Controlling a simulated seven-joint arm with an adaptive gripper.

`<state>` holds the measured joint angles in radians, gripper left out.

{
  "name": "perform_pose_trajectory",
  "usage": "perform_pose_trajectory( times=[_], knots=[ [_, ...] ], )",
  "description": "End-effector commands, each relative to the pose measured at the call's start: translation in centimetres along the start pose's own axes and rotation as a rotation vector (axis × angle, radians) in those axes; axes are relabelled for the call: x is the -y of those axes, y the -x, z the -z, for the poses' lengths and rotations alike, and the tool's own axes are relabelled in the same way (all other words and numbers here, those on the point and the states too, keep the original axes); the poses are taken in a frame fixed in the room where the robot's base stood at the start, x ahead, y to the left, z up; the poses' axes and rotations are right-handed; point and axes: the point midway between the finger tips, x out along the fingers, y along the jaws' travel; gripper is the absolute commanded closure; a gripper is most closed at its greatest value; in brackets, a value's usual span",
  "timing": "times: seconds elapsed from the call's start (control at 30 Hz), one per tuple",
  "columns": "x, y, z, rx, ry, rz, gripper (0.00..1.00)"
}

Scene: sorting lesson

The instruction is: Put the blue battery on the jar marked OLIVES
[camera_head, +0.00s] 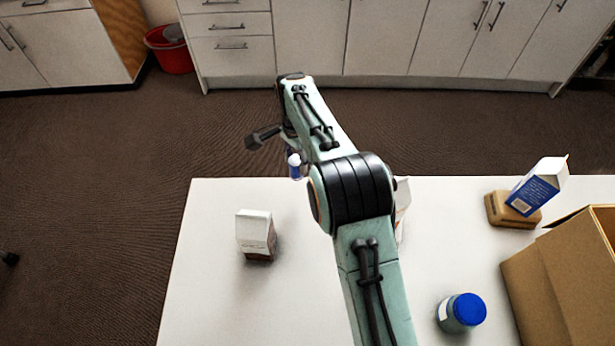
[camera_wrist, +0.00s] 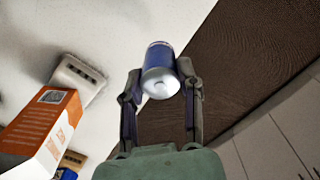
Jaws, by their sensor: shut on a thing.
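My gripper (camera_wrist: 161,88) is shut on the blue battery (camera_wrist: 160,58), which sits between the two fingers with its silver end toward the wrist camera. In the head view the battery (camera_head: 294,168) hangs upright near the far edge of the white table, left of my arm. The fingers are mostly hidden there by my arm. A jar with a blue lid (camera_head: 463,311) stands at the near right of the table. Its pale label is turned away, so I cannot read whether it says OLIVES.
A white and brown carton (camera_head: 256,234) stands left on the table (camera_head: 200,290). A blue and white carton (camera_head: 538,186) rests tilted on a tan block (camera_head: 497,213) at right, beside an open cardboard box (camera_head: 565,275). A white object (camera_head: 402,205) is partly hidden behind my arm.

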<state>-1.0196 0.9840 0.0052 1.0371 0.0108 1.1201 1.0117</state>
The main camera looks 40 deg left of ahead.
Motion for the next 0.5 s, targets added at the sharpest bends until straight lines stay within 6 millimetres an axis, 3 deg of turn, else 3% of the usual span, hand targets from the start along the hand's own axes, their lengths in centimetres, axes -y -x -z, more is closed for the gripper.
perform_pose_trajectory(
  times=[0.1,0.3,0.5],
  knots=[
    [0.0,1.2,0.0,0.000,0.000,0.001,1.00],
    [0.0,1.6,0.0,0.000,-0.046,0.000,1.00],
    [-2.4,-0.6,-1.5,0.003,-0.156,-0.006,1.00]
  ],
)
